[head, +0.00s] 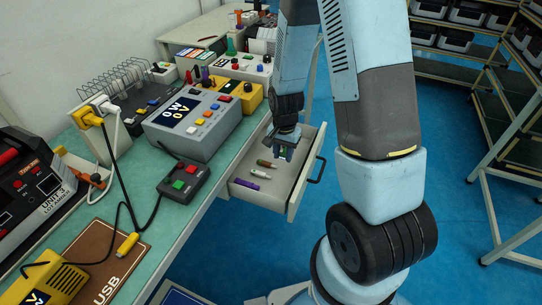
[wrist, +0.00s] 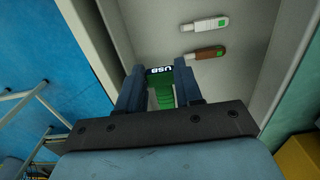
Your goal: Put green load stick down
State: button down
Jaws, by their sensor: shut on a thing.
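My gripper (wrist: 160,93) is shut on the green load stick (wrist: 163,88), which sits between its two fingers in the wrist view. The stick's dark end with the letters USB shows just past the fingertips. In the head view my gripper (head: 284,150) is over the open drawer (head: 297,190), near its back part. A white stick (wrist: 205,24) and a brown stick (wrist: 206,53) lie apart on the drawer floor. A purple stick (head: 243,184) also lies in the drawer in the head view. Whether the green stick touches the drawer floor cannot be told.
The green-topped bench (head: 140,205) left of the drawer holds a grey meter box (head: 195,120), a button box (head: 184,180) and a brown USB mat (head: 95,255). Shelving (head: 510,130) stands at the right.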

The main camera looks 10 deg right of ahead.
jog(key=w+f, duration=0.3)
jog(key=w, duration=0.2)
send_over(273, 162)
jog(key=s, duration=0.1)
notch_tip(273, 162, down, 4)
jog(key=shift+s+d+r, duration=0.15)
jog(key=shift+r, duration=0.05)
jog(key=shift+w+f, duration=0.6)
jog(key=shift+f, duration=1.7)
jog(key=shift+f, duration=0.1)
jog(key=c, duration=0.8)
grip_release()
jog(key=shift+o, duration=0.2)
jog(key=shift+w, duration=0.1)
